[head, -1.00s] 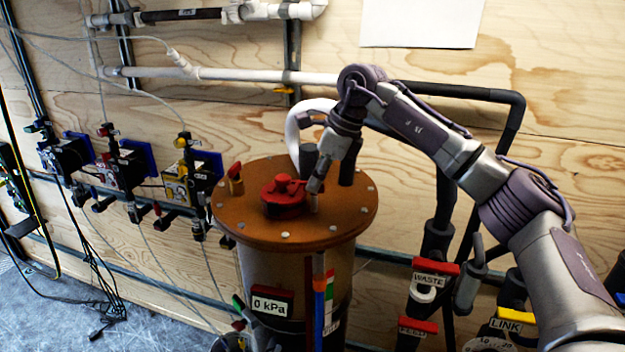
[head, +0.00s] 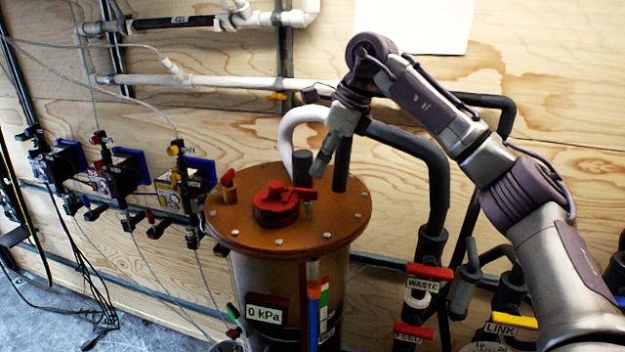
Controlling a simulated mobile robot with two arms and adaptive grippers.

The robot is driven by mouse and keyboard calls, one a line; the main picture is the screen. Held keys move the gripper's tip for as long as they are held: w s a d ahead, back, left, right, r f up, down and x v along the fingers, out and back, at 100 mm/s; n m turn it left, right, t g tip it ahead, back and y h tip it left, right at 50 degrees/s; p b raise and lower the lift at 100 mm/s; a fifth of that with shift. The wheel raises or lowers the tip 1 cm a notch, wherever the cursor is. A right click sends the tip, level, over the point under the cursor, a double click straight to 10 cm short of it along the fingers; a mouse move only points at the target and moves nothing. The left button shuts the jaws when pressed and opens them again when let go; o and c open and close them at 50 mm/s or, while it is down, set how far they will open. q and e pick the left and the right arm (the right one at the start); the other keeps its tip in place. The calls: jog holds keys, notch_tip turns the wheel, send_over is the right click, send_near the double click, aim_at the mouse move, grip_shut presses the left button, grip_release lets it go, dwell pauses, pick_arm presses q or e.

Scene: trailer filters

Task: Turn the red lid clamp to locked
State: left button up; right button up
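The red lid clamp (head: 276,204) is a round red knob with a short handle pointing right, on the brown round lid (head: 240,240) of a tank. A small metal post stands by the handle's end. My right gripper (head: 321,166) hangs above the lid, up and to the right of the clamp, apart from it. Its fingers point down and look close together, but I cannot see whether there is a gap. Nothing shows held in it. My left gripper is not in view.
A dark upright stub (head: 302,168) and a white hose (head: 290,135) stand behind the clamp. A small orange-red valve (head: 228,185) sits at the lid's left. The tank carries a 0 kPa display (head: 266,309). Red WASTE (head: 429,279) and yellow LINK (head: 512,327) handles are at lower right.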

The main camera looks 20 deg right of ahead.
jog(key=v, duration=0.5)
jog(key=shift+d+r, duration=0.1)
jog(key=shift+r, duration=0.2)
